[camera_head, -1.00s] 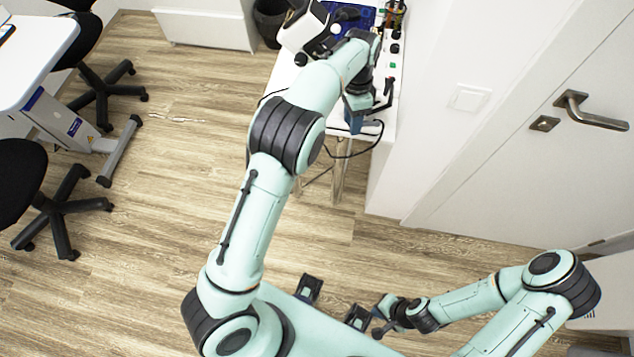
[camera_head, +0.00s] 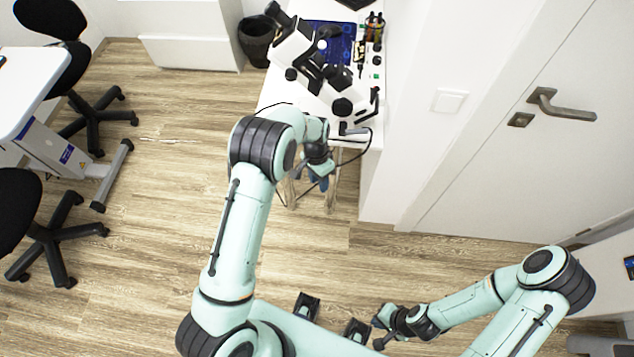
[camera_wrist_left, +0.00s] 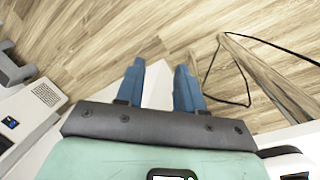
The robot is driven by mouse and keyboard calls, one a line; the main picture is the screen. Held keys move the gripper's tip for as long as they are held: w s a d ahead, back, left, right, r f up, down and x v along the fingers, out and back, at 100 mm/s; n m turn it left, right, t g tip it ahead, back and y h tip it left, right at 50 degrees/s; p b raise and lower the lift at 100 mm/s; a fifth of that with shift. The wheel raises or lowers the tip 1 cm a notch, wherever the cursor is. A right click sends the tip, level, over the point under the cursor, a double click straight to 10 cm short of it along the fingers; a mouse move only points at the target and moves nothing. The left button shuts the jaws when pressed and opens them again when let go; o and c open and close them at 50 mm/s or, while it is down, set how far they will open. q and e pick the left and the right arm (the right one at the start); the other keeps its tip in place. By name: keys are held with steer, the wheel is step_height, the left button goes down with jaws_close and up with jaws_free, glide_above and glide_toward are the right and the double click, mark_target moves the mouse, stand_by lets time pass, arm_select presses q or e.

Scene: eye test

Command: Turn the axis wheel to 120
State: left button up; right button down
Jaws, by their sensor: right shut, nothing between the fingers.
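A white and black microscope-like device (camera_head: 300,50) stands on the white table (camera_head: 268,100) in the head view. Round black knobs show on it, one at its near right side (camera_head: 342,107). I cannot tell which is the axis wheel, and no scale reading is legible. My left gripper (camera_head: 318,183) hangs off the table's near edge, apart from the device. In the left wrist view its two blue fingers (camera_wrist_left: 161,72) are spread with nothing between them, and floor lies beyond. My right gripper (camera_head: 379,338) is shut and empty, far from the table, at the bottom.
A black cable (camera_head: 366,145) loops over the table's near edge. A black bin (camera_head: 256,40) stands left of the table. A door (camera_head: 520,120) and wall are on the right. Office chairs (camera_head: 90,115) and a desk are on the left. Open floor lies between.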

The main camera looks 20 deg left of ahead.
arm_select(q)
steer(key=shift+s+f, duration=0.35)
